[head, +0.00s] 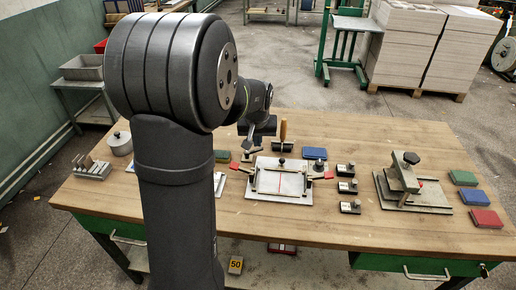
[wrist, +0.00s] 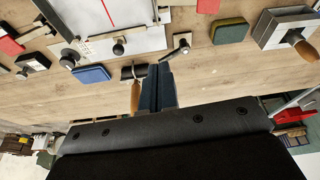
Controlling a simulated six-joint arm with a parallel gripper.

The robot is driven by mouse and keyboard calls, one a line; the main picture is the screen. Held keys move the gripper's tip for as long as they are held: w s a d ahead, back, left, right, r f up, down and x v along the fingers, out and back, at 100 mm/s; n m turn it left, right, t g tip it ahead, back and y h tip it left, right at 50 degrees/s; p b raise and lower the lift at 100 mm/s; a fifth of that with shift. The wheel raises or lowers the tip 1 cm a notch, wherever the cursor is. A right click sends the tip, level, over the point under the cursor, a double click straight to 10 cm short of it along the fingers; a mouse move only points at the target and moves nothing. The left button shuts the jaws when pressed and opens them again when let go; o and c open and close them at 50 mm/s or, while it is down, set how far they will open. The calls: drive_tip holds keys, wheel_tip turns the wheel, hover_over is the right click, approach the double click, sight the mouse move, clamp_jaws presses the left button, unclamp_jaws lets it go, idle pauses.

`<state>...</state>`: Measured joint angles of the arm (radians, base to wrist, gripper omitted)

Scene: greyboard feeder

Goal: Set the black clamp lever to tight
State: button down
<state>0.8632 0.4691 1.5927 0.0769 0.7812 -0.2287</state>
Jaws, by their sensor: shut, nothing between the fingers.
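In the head view, my arm partly hides the gripper.
A wooden-handled tool (wrist: 135,95) is beside my fingers. A green pad (wrist: 230,31) and a blue pad (wrist: 91,74) lie nearby. A grey press with a black knob (head: 405,180) stands at the right of the wooden table (head: 330,235). The table's front strip is mostly clear.

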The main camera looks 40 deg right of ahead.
approach(255, 152)
drive_tip(key=s+f, duration=0.1)
drive_tip(key=f, duration=0.1)
drive_tip(key=s+f, duration=0.1)
drive_tip(key=s+a+f, duration=0.1)
drive_tip(key=f, duration=0.1)
drive_tip(key=shift+s+f, duration=0.15)
drive_tip(key=shift+f, duration=0.2)
drive_tip(key=shift+w+d+f, duration=0.25)
drive_tip(key=shift+w+d, duration=0.5)
drive_tip(key=shift+w, duration=0.2)
drive_tip(key=shift+w+d+f, duration=0.1)
drive_tip(key=shift+w+d, duration=0.45)
drive_tip(key=shift+w, duration=0.1)
